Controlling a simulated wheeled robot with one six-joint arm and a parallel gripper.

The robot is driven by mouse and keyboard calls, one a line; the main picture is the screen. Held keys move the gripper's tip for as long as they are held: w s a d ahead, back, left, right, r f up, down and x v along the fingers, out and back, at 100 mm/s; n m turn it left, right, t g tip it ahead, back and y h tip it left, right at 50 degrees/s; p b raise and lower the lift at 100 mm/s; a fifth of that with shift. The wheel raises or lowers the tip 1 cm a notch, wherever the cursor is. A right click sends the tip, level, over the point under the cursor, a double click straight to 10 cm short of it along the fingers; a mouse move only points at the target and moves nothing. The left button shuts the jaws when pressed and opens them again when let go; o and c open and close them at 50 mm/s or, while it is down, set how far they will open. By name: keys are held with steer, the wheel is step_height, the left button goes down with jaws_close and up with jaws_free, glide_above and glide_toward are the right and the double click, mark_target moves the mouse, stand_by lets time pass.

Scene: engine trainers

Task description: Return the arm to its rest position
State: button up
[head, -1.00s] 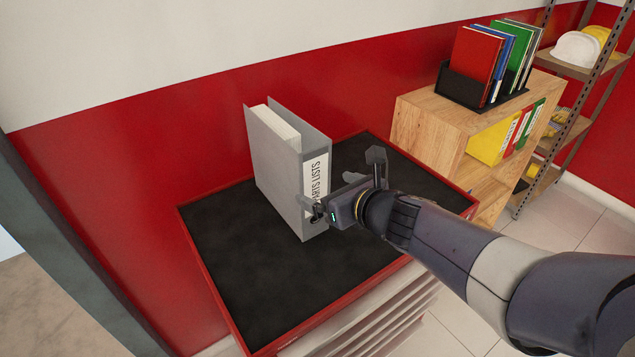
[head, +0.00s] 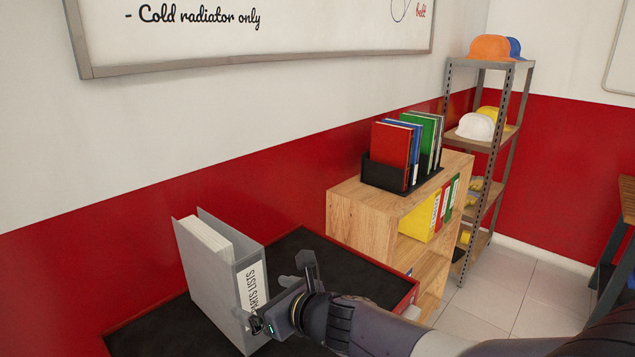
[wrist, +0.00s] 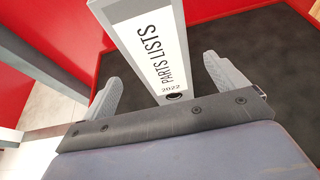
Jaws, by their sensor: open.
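My gripper (head: 284,296) is open beside the spine of a grey binder in the head view. The grey binder (head: 207,275) stands upright on the black top of a red cabinet (head: 130,335), its label reading "PARTS LISTS". In the wrist view the two fingers of my gripper (wrist: 170,85) are spread apart, one on each side of the binder's spine (wrist: 150,45), with gaps between fingers and spine. My arm reaches in from the lower right.
A wooden shelf unit (head: 350,212) with a black holder of folders on top stands right of the cabinet. Behind it is a metal rack (head: 500,150) with caps and helmets. A whiteboard (head: 260,30) hangs on the wall. Tiled floor (head: 500,300) is open at lower right.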

mark_target(241, 279)
steer(key=w+a, duration=0.1)
steer(key=a, duration=0.1)
steer(key=w+a, duration=0.2)
steer(key=w+a+p, duration=0.1)
steer(key=w+a, duration=0.1)
steer(key=shift+w+a+f, duration=0.25)
stand_by(0.3)
